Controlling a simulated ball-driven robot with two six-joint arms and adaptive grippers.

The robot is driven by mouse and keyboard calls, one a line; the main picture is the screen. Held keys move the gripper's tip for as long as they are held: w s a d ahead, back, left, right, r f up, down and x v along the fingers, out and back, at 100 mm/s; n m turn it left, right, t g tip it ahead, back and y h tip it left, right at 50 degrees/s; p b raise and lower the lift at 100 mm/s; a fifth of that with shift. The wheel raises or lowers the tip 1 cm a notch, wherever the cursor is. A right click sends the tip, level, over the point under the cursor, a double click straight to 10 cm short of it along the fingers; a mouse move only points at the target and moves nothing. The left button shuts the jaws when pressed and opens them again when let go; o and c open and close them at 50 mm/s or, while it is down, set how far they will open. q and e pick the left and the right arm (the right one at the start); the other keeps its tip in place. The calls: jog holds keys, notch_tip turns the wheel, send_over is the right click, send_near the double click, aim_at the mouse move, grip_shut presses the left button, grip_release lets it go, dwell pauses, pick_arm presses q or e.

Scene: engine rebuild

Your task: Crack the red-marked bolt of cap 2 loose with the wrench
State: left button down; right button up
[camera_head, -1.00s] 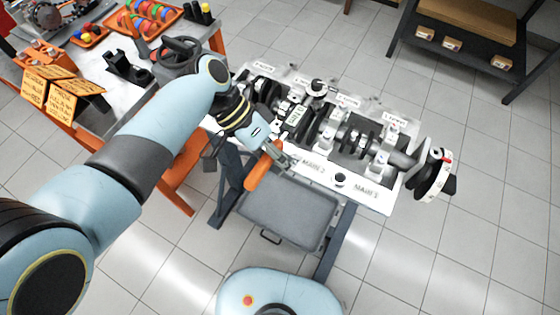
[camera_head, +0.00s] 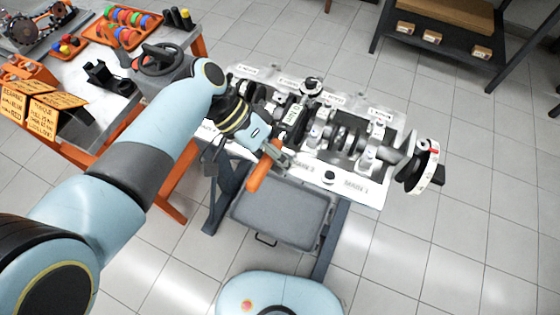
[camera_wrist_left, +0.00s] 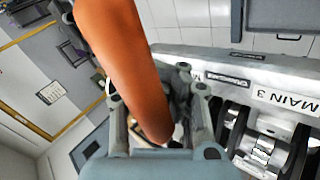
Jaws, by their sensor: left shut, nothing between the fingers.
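The engine block (camera_head: 350,185) lies on a stand, with its crankshaft and bearing caps facing up. MAIN 1 and MAIN 2 labels are on its near edge. The wrist view shows a MAIN 3 label (camera_wrist_left: 290,102). My left gripper (camera_head: 281,156) is at the block's near-left edge, with its fingers shut. An orange-handled tool (camera_head: 262,172), apparently the wrench, is right at the fingers, its handle sloping down. Its handle (camera_wrist_left: 125,60) crosses the wrist view in front of the fingers; its working end is hidden. I cannot make out the red-marked bolt. My right gripper is out of view.
A round flange (camera_head: 422,170) with a red mark sticks out at the block's right end. A grey tray (camera_head: 280,215) sits below the block. A workbench with an orange parts tray (camera_head: 100,34) stands at left. A shelf (camera_head: 440,12) stands at back right.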

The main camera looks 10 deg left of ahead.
pick_arm(q)
jog(key=shift+w+d+b, duration=0.15)
jog(key=shift+w+d, duration=0.15)
jog(key=shift+d, duration=0.5)
jog(key=shift+w+d+b, duration=0.15)
jog(key=shift+w+d, duration=0.15)
jog(key=shift+d, duration=0.55)
